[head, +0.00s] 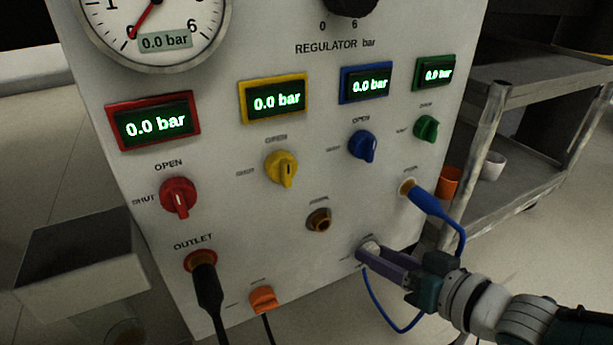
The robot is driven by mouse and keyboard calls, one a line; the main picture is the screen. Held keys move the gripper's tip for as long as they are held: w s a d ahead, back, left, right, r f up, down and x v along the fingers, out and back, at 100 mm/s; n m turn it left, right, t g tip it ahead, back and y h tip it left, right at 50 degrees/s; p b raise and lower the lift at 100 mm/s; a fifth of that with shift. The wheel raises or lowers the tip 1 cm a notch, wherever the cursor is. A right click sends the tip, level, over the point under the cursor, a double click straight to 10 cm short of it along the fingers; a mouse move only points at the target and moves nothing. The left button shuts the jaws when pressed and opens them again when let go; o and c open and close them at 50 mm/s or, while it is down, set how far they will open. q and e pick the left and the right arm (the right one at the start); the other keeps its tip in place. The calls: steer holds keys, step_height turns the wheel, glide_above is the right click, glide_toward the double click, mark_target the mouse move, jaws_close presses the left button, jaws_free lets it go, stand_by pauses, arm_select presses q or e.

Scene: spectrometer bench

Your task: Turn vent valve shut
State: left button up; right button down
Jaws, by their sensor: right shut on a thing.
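The vent valve (368,247) looks like a small pale knob low on the right of the white panel. The small lettering around it is too blurred to read. My right gripper (374,252) has its purple fingers on this knob and is shut on it. The fingers partly hide the knob, so I cannot tell which way it points. My left gripper is not in view.
A blue hose (438,207) loops from a port above, down behind my right gripper. A black hose (207,287) hangs from the outlet. Red (178,198), yellow (282,168), blue (363,146) and green (427,128) knobs sit higher. All four displays read 0.0 bar. A cart (520,190) stands right.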

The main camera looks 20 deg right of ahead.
steer(key=shift+a+n+t+h, duration=0.25)
steer(key=shift+n+h, duration=0.95)
steer(key=shift+n, duration=0.55)
steer(key=shift+a+n+t+h, duration=0.15)
steer(key=shift+a+n+h, duration=0.1)
steer(key=shift+n+h, duration=1.25)
steer(key=shift+n, duration=0.45)
steer(key=shift+c, duration=2.2)
jaws_free()
steer(key=shift+s, duration=0.1)
